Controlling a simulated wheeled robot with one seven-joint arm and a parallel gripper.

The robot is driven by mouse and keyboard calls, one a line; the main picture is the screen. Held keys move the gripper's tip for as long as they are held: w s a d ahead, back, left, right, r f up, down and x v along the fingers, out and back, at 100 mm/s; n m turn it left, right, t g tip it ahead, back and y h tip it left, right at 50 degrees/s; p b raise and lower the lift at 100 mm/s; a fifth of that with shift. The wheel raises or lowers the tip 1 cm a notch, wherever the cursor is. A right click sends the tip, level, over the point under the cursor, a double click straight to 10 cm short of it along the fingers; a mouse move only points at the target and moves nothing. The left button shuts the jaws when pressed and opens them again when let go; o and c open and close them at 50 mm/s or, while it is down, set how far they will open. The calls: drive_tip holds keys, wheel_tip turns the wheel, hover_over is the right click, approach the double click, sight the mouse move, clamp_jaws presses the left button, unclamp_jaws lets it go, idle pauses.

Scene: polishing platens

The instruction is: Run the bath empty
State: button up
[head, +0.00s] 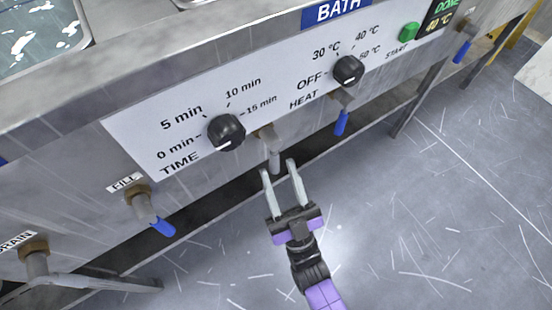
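The bath (36,38) is a steel basin at the top left, with clear, rippled water showing in it. The drain valve (37,264), under a partly cut-off DRAIN label, is at the lower left of the front. A grey bar or pipe runs right from near it; I cannot tell which. The fill valve (143,203), with a blue-tipped lever, is right of it under its FILL label. My gripper (278,168) is open and empty, its fingers apart. It is in front of the panel's lower edge, well right of the drain and fill valves.
An unlabelled metal fitting (271,145) is just beyond my fingertips. The panel has a black time dial (226,132), a black heat dial (348,70), a green start button (410,31) and a display (440,18) reading DONE, 40 °C. The grey floor (430,220) at right is clear.

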drive_tip(key=shift+v, duration=2.1)
drive_tip(key=s+d+r+m+g+h, duration=0.2)
drive_tip(key=s+d+m+g+h, duration=0.15)
drive_tip(key=s+d+h, duration=0.45)
drive_tip(key=s+d+r+m+g+h, duration=0.15)
drive_tip(key=s+d+g+h, duration=0.3)
drive_tip(key=s+d, duration=0.75)
wheel_tip(320, 180, up, 35)
drive_tip(key=s+a+g+p, duration=0.1)
drive_tip(key=p, duration=3.4)
drive_tip(key=shift+y, duration=0.35)
drive_tip(key=shift+s, duration=0.15)
